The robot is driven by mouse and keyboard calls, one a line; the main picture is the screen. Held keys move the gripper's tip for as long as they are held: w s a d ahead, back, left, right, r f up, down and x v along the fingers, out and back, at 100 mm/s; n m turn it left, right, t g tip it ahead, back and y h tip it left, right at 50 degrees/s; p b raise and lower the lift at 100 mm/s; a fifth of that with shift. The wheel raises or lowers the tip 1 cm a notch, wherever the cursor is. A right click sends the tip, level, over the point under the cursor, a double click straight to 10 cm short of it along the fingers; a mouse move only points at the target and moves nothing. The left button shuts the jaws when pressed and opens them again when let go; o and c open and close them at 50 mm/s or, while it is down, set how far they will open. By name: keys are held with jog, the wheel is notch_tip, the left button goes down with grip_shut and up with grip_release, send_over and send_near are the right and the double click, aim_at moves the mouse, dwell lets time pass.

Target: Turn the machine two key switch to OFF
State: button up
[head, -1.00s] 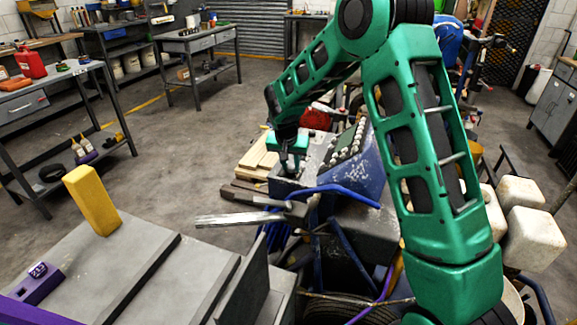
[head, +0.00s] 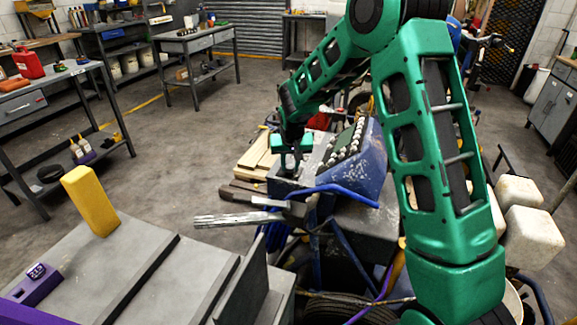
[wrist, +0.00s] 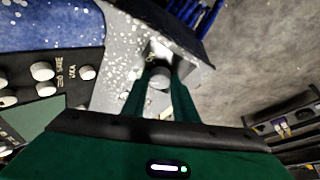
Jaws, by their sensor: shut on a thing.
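The line striper's blue and grey control box (head: 357,178) stands below my arm in the head view. My gripper (head: 290,172) points down at the grey left end of the box. In the wrist view my gripper (wrist: 160,84) has its two green fingers close around a small round metal key switch (wrist: 159,77) on the speckled grey panel (wrist: 118,68). The fingers hide its sides, and I cannot read which position it points to.
A black panel with several pale knobs (wrist: 42,71) lies left of the fingers in the wrist view. A blue bent bar (head: 345,190) and a grey metal bar (head: 240,218) are in front of the box. Open floor (head: 180,150) lies to the left.

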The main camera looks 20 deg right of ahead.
jog(key=o, duration=1.1)
jog(key=shift+w+a+r, duration=0.1)
jog(key=shift+w+a, duration=0.05)
jog(key=shift+c, duration=0.2)
jog(key=d+v, duration=0.1)
jog(key=v, duration=0.9)
jog(key=shift+s+a+r, duration=0.25)
jog(key=shift+a, duration=0.2)
jog(key=s+d+r+m+g, duration=0.1)
jog(key=s+d+r, duration=0.2)
jog(key=s+d, duration=0.6)
jog(key=s+d+r+m+g, duration=0.1)
jog(key=s+d+r, duration=0.2)
jog(key=s+d, duration=0.55)
jog(key=s+m+g+y, duration=0.1)
jog(key=s+g, duration=0.1)
jog(key=s, duration=2.6)
jog(key=shift+f+m, duration=0.4)
